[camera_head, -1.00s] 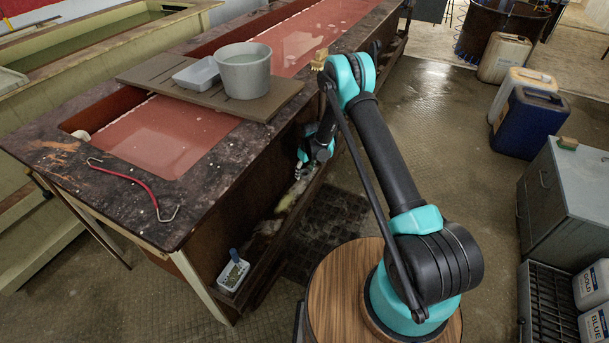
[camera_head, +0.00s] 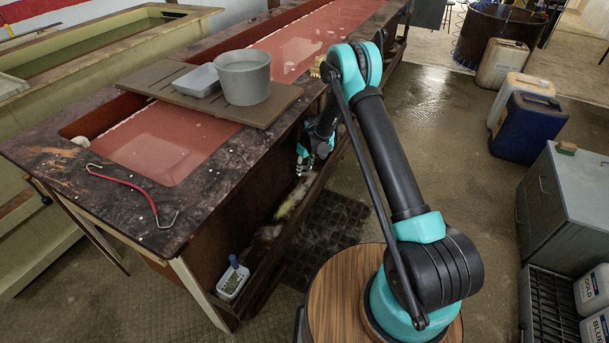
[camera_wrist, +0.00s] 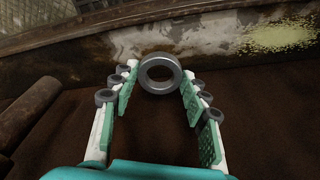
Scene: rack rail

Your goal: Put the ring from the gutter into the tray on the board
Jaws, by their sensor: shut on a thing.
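A dark grey metal ring (camera_wrist: 147,76) sits between the fingertips of my gripper (camera_wrist: 160,84) in the wrist view. The fingers are shut on it. In the head view my gripper (camera_head: 301,164) is low beside the side wall of the bench, above the gutter (camera_head: 252,290) that runs along its foot; the ring is too small to make out there. The pale grey tray (camera_head: 197,80) lies on the brown slatted board (camera_head: 150,82) across the bench top. The tray's floor looks empty.
A grey bucket (camera_head: 246,85) stands on the board, right of the tray. A grey cabinet (camera_head: 575,190) and jugs stand at right.

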